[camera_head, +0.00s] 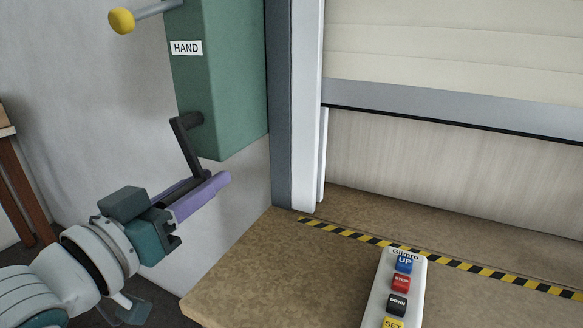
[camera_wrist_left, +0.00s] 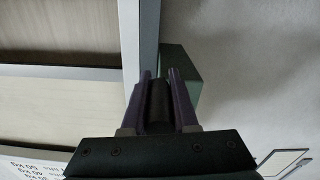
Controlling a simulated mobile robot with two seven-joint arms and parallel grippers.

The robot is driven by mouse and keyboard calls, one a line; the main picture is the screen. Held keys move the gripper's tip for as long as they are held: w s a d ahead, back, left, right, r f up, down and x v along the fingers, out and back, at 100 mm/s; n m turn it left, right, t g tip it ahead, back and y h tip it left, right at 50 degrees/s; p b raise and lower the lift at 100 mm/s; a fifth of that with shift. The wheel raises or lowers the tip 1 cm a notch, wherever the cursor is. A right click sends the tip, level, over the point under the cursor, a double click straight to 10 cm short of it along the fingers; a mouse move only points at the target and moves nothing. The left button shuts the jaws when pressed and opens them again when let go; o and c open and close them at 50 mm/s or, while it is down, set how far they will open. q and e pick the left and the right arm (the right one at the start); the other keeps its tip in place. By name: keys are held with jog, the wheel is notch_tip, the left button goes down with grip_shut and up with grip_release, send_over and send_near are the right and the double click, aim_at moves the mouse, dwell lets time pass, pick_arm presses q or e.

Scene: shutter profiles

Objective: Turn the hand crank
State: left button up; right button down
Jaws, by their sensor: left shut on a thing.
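The dark hand crank (camera_head: 187,147) sticks out low on the green box (camera_head: 221,90) marked HAND. Its arm slopes down to the right from the box, and its lower end is at my left gripper (camera_head: 213,183). The gripper comes in from the lower left with purple fingers. In the left wrist view the two fingers (camera_wrist_left: 160,76) are shut on either side of the dark crank handle (camera_wrist_left: 159,105). The fingers hide part of the handle in the head view. My right gripper is not in view.
A grey lever with a yellow knob (camera_head: 121,20) juts from the box above. The beige shutter (camera_head: 455,50) is partly raised beside its guide rail. A white control box with coloured buttons (camera_head: 416,290) stands at the front, near yellow-black floor tape (camera_head: 440,261). A brown wooden piece is at far left.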

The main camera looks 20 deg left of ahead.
pick_arm(q)
grip_shut()
dwell(0.8)
jog(key=shift+a, duration=0.1)
